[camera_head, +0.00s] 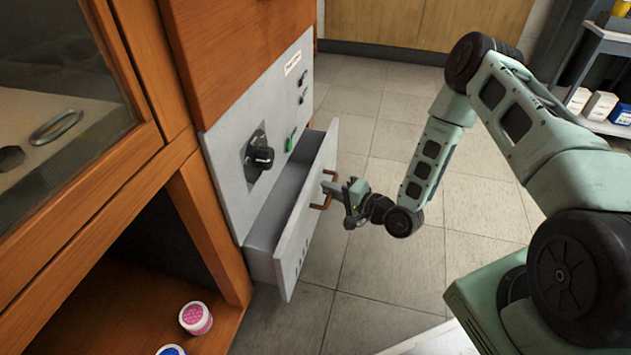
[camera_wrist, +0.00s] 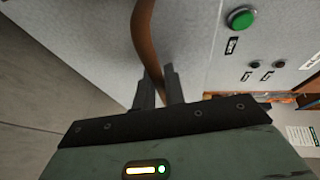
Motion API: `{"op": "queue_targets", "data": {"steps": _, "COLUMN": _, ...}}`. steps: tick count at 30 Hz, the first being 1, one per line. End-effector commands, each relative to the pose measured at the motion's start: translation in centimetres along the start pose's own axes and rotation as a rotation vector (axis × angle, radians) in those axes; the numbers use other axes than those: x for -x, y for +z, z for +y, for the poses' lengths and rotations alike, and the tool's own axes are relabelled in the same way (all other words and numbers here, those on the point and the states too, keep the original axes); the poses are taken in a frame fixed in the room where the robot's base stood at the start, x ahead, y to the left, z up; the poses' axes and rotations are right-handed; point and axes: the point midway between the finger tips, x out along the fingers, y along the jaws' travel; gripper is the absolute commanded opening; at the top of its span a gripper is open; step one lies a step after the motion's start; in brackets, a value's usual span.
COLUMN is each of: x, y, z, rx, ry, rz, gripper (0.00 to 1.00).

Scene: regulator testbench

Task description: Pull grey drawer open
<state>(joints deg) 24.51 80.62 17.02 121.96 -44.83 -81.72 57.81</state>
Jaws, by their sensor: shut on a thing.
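The grey drawer (camera_head: 305,217) stands partly pulled out of the grey panel (camera_head: 232,140) in the wooden cabinet. Its inside shows from above and looks empty in the part I can see. A brown curved handle (camera_head: 318,206) is on the drawer front, and it also shows in the wrist view (camera_wrist: 142,32). My gripper (camera_head: 328,188) is at the handle in front of the drawer. In the wrist view its two fingers (camera_wrist: 160,88) are on either side of the handle and closed on it. The handle's lower end is partly hidden by the fingers.
The panel carries a black knob (camera_head: 262,157) and a green button (camera_head: 291,141), also in the wrist view (camera_wrist: 241,18). Jars with pink (camera_head: 195,317) and blue (camera_head: 171,350) lids sit in the open lower compartment. A shelf (camera_head: 600,110) stands far right. Tiled floor beside the drawer is clear.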

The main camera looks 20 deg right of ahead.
Motion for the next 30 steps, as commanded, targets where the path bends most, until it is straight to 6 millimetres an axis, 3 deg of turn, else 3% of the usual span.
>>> {"op": "queue_targets", "data": {"steps": 1, "x": 1.7, "y": -0.8, "z": 0.0, "rx": -0.005, "ry": 0.007, "rz": 0.006, "gripper": 0.0}}
{"op": "queue_targets", "data": {"steps": 6, "x": 6.6, "y": -2.7, "z": 1.0, "rx": -0.004, "ry": 0.005, "rz": 0.005, "gripper": 0.0}}
{"op": "queue_targets", "data": {"steps": 15, "x": 13.4, "y": -5.5, "z": 2.6, "rx": -0.002, "ry": 0.003, "rz": 0.003, "gripper": 0.0}}
{"op": "queue_targets", "data": {"steps": 21, "x": 15.8, "y": -6.4, "z": 3.3, "rx": -0.003, "ry": 0.001, "rz": 0.0, "gripper": 0.0}}
{"op": "queue_targets", "data": {"steps": 30, "x": 16.6, "y": -6.8, "z": 3.6, "rx": -0.001, "ry": 0.001, "rz": -0.003, "gripper": 0.0}}
